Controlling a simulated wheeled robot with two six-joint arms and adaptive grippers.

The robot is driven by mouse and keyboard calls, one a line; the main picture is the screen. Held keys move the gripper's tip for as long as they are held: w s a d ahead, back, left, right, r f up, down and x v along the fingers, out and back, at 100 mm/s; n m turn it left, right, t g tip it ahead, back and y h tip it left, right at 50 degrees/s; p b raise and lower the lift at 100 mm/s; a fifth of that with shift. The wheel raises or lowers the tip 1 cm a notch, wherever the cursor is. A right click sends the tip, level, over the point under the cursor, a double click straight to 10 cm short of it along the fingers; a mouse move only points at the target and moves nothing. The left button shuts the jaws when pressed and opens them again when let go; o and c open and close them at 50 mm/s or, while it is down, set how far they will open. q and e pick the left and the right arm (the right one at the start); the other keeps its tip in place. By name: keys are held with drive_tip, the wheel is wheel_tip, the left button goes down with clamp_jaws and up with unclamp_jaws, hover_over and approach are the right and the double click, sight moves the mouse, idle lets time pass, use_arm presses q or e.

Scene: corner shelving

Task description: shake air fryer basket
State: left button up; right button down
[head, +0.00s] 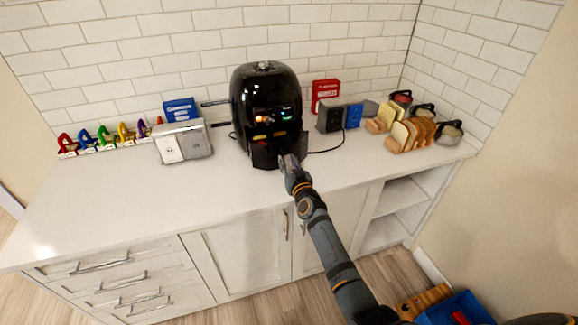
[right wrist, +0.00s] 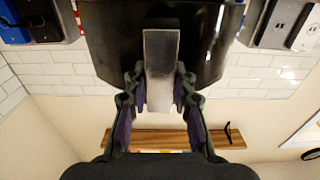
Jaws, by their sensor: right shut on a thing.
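The black air fryer (head: 266,102) stands on the white counter against the tiled wall, with small lights lit on its front. Its basket (head: 266,152) sits low at the front and seems pulled out a little, with yellowish food showing above its front. My right gripper (head: 289,163) is at the front of the basket, shut on its handle. In the right wrist view the grey basket handle (right wrist: 159,70) stands between the two fingers of my right gripper (right wrist: 160,82). The handle's far side is hidden. My left gripper is not in view.
Left of the fryer are a grey outlet box (head: 183,142), a blue box (head: 180,108) and several coloured clips. To the right stand a red box (head: 325,92), another outlet box (head: 330,117), bread slices (head: 410,134) and jars. The counter's front left (head: 110,200) is clear.

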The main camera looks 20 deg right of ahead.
drive_tip(key=c, duration=1.1)
unclamp_jaws()
drive_tip(key=s, duration=1.2)
drive_tip(key=shift+d, duration=0.2)
